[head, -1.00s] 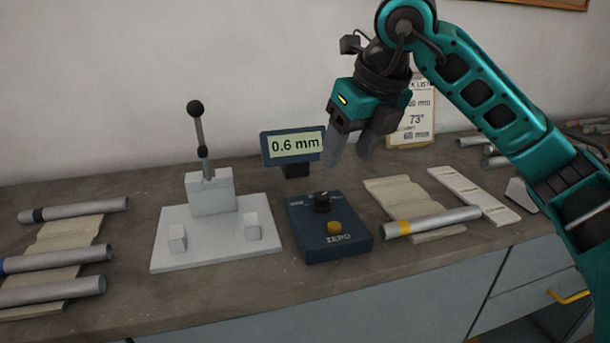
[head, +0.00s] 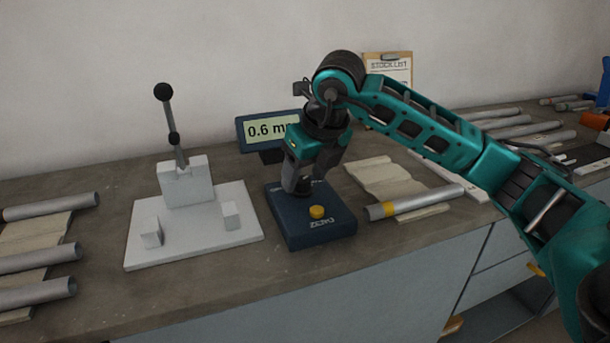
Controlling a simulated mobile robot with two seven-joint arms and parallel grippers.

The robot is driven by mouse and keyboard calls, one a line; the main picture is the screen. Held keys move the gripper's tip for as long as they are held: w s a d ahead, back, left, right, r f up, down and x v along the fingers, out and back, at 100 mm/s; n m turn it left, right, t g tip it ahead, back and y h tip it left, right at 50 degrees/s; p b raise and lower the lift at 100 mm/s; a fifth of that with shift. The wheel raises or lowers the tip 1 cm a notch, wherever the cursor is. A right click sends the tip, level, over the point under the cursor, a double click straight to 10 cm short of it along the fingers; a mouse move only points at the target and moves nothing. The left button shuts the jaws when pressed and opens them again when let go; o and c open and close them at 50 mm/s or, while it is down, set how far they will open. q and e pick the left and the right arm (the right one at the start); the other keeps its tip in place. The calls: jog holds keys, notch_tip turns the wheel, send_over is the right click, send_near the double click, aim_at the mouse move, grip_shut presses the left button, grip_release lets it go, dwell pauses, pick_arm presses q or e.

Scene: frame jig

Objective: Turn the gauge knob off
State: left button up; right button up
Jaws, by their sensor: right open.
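The blue gauge box (head: 320,232) sits on the bench, with a yellow button (head: 317,212) and the word ZERO on its top. The black gauge knob (head: 303,186) is on the box's rear part, mostly hidden by my right gripper. My right gripper (head: 305,184) points down right at the knob, its fingers open around or just over it; I cannot tell if they touch it. The gauge display (head: 262,130) behind reads 0.6 mm, partly covered by my right arm. My left gripper is not in view.
A white jig (head: 195,252) with an upright black-knobbed lever stands left of the box. Metal tubes lie at far left (head: 40,257). A yellow-banded tube (head: 412,202) lies close right of the box. A clipboard (head: 390,70) leans on the wall.

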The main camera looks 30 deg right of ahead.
jog(key=shift+w+f, duration=0.1)
jog(key=shift+f, duration=0.15)
jog(key=c, duration=1)
